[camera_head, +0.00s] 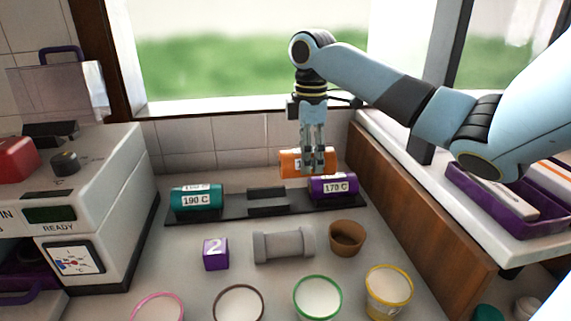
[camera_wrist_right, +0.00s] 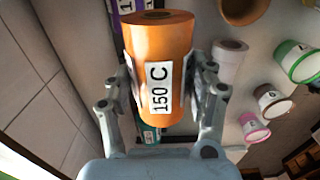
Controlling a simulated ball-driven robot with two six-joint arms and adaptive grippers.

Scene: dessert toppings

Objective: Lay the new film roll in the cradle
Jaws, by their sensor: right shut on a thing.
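My right gripper (camera_head: 318,165) is shut on an orange film roll (camera_head: 292,163) labelled 150 C and holds it above the back of the dark rack. In the right wrist view the orange roll (camera_wrist_right: 160,45) sits between both fingers, its label facing the camera. The dark rack (camera_head: 237,212) carries a teal roll (camera_head: 196,200) labelled 190 C at its left and a purple roll (camera_head: 333,187) labelled 170 C at its right; its middle place is empty. A grey spool-shaped piece (camera_head: 284,245) lies in front. I cannot tell which part is the cradle. My left gripper is not in view.
A white machine (camera_head: 105,190) with a READY display and a raised clear lid (camera_head: 62,90) stands left. A purple cube (camera_head: 216,254) marked 2, a brown cup (camera_head: 346,237) and several coloured-rim cups line the front. A wooden panel (camera_head: 420,210) bounds the right.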

